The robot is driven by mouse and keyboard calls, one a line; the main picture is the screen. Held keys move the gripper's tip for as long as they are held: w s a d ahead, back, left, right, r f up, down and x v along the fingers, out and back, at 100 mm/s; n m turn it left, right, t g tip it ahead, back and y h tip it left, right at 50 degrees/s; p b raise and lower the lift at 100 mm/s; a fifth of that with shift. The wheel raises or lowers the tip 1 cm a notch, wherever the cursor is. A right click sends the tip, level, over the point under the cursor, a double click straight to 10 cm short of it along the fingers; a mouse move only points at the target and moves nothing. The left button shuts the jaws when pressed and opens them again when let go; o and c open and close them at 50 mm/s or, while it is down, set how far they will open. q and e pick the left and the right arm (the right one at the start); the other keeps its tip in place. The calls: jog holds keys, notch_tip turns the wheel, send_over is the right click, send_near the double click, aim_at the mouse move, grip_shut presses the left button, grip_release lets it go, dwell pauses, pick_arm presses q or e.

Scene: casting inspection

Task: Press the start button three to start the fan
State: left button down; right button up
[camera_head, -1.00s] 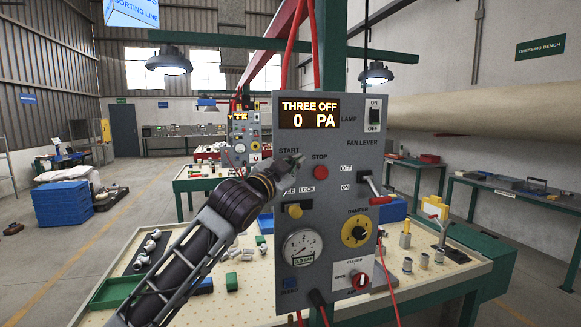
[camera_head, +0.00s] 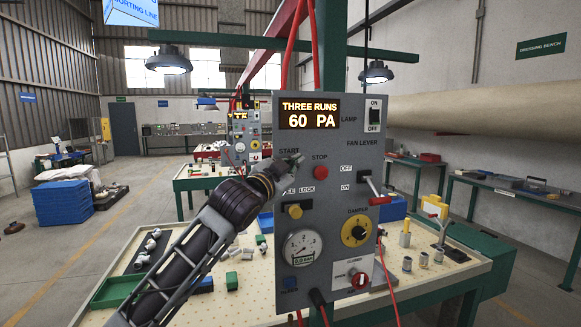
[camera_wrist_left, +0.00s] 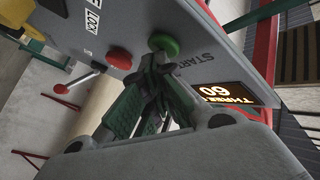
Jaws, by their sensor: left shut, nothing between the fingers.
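The grey control panel (camera_head: 335,240) stands upright at the front of the bench. Its display (camera_head: 309,113) reads "THREE RUNS 60 PA". My left gripper (camera_head: 296,160) is shut and empty, its tips at the START label, and it hides the start button in the head view. In the left wrist view the green start button (camera_wrist_left: 163,44) shows beside the START lettering, with the shut fingers (camera_wrist_left: 160,62) right at it. I cannot tell whether they touch. The red STOP button (camera_head: 320,172) is to the right. My right gripper is not in view.
Small castings and a green tray (camera_head: 116,290) lie on the bench.

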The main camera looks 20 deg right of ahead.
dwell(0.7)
pick_arm(q)
jog(key=shift+s, duration=0.7)
jog(key=shift+s+d+b, duration=0.1)
jog(key=shift+s+b, duration=0.4)
jog(key=shift+s, duration=2)
